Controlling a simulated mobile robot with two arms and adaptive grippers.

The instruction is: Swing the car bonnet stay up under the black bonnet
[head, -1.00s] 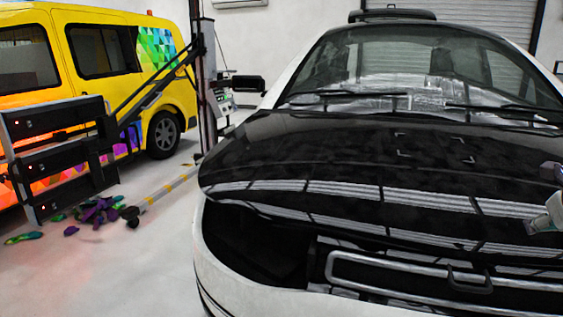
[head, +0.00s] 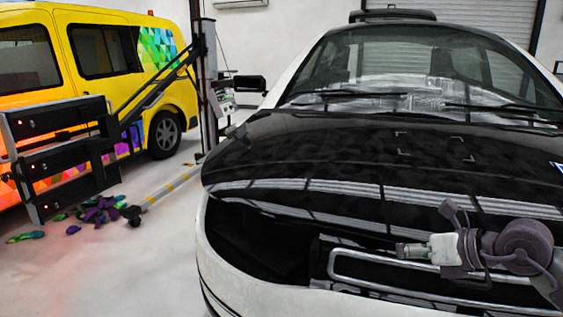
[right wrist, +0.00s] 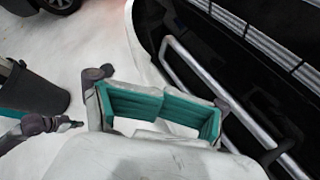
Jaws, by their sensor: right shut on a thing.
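The black bonnet (head: 330,160) is glossy and stands a little raised over the dark front opening of the white car. A silver bar (head: 355,257) runs across that opening; I cannot tell whether it is the stay. My right gripper (head: 403,250) is in front of the bonnet's front edge, over the bar in the head view. In the right wrist view, its teal-padded fingers (right wrist: 157,108) are close together, with the bar (right wrist: 218,88) to their right. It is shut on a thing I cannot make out.
A yellow van (head: 160,70) stands at the back left.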

